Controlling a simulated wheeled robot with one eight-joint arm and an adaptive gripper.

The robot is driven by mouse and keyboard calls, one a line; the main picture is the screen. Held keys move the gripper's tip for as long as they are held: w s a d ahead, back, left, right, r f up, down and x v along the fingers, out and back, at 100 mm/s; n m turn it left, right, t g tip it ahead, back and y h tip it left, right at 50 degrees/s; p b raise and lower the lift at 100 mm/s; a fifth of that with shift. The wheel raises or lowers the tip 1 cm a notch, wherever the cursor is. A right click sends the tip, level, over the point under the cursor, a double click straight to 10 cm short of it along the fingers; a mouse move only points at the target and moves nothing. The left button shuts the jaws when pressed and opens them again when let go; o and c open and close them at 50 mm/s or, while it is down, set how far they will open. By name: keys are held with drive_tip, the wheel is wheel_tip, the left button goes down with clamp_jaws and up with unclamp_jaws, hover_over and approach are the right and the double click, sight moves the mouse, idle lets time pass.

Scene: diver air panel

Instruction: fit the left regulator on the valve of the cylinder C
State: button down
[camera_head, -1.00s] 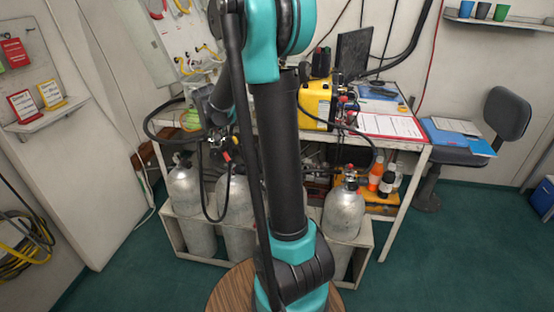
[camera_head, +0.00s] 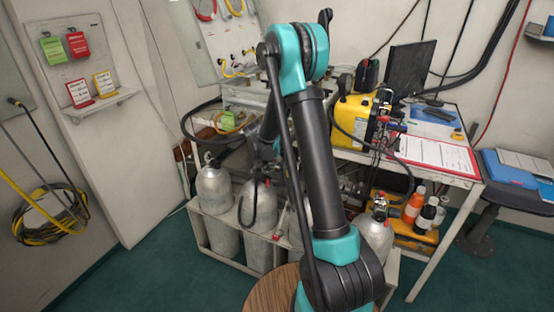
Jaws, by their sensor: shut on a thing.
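My gripper (camera_head: 264,164) is small and dark in this view, low at the end of the arm, behind the desk's front edge line of sight. It is shut on the regulator, whose black hose (camera_head: 241,208) hangs in a loop in front of a grey cylinder (camera_head: 257,222). The gripper and regulator are right above that cylinder's top; I cannot tell whether the regulator touches the valve. Another grey cylinder (camera_head: 214,191) with a dark valve stands to its left. A further one (camera_head: 375,238) stands right of my arm, with a red-marked fitting on top. I cannot read the cylinder letters.
Bottles (camera_head: 415,204) stand below. Green floor is clear at the left.

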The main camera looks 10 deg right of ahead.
drive_tip(key=shift+w+a+f, duration=0.1)
drive_tip(key=shift+w+f, duration=0.05)
drive_tip(key=shift+w, duration=0.15)
drive_tip(key=w+a, duration=0.4)
drive_tip(key=shift+w, duration=0.4)
drive_tip(key=shift+w+a, duration=0.1)
drive_tip(key=shift+w, duration=0.1)
drive_tip(key=shift+f, duration=1.9)
idle(2.0)
drive_tip(key=c, duration=0.9)
unclamp_jaws()
drive_tip(key=v, duration=1.2)
